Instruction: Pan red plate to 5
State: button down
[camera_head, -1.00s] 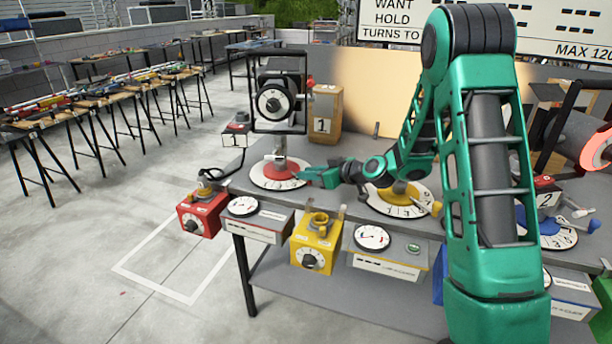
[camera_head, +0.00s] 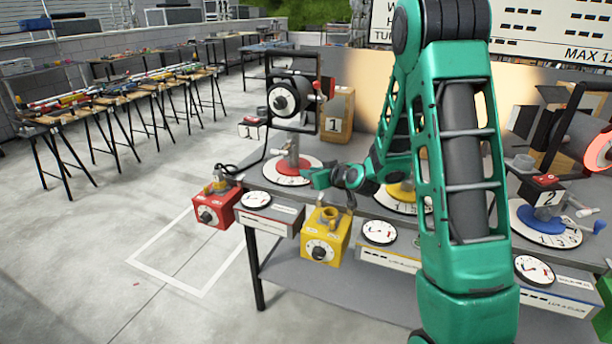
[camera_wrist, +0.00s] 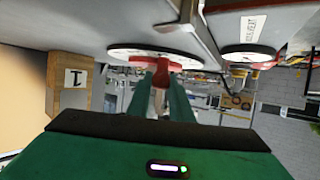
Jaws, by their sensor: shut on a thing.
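The red plate (camera_head: 296,163) sits in a white numbered dial (camera_head: 268,177) on the grey bench, below a black lamp (camera_head: 287,97) in a yoke. My gripper (camera_head: 311,178) is at the dial's right front edge, beside the red plate. In the wrist view the picture is upside down; my gripper (camera_wrist: 165,88) has its two green fingers shut around a thin handle by the red plate (camera_wrist: 150,57). The fingers hide most of the handle. I cannot read which number the plate points to.
A wooden block marked 1 (camera_head: 338,112) stands behind the dial. A yellow plate (camera_head: 400,190) is right of it, partly behind my arm. A blue plate (camera_head: 546,222) is at the far right. Red (camera_head: 215,205) and yellow (camera_head: 326,238) boxes hang at the bench front.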

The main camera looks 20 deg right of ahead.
jog(key=c, duration=1.6)
grip_release()
jog(key=shift+s, duration=0.1)
jog(key=v, duration=1)
jog(key=shift+s+r, duration=0.1)
jog(key=shift+s, duration=0.2)
jog(key=shift+a, duration=0.1)
